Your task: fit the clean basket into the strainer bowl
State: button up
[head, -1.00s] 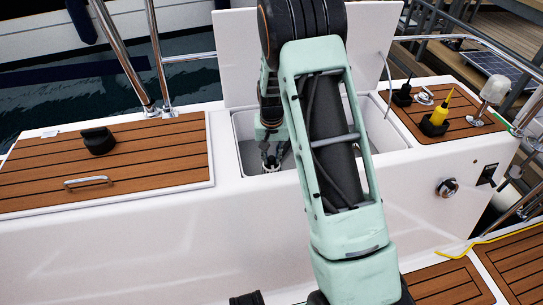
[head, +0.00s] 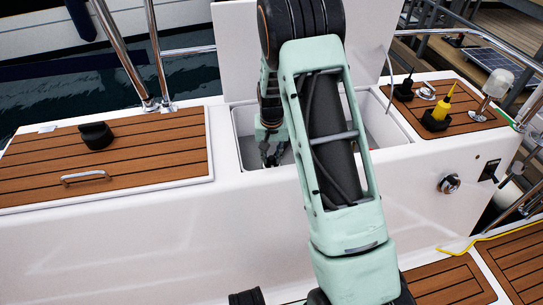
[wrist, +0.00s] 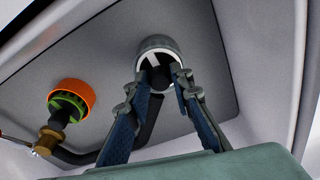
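My gripper (wrist: 160,80) is inside the open locker, its two blue-padded fingers apart with a gap between them. In the wrist view, a round grey-white cup-like fitting (wrist: 158,42) lies just beyond the fingertips. Its inside is dark with white parts; I cannot tell whether this is the strainer bowl, the basket, or one inside the other. I see nothing clearly held. The fingers hide part of the fitting, and contact is unclear. In the head view, my gripper (head: 272,155) shows in the locker opening, partly behind my arm.
Locker walls (wrist: 262,60) are close on the right.

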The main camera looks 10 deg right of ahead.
jog(key=o, duration=0.4)
notch_tip(320, 180, up, 12)
jog(key=s, duration=0.1)
jog(key=shift+s+a, duration=0.15)
jog(key=shift+s, duration=0.05)
dwell(0.5)
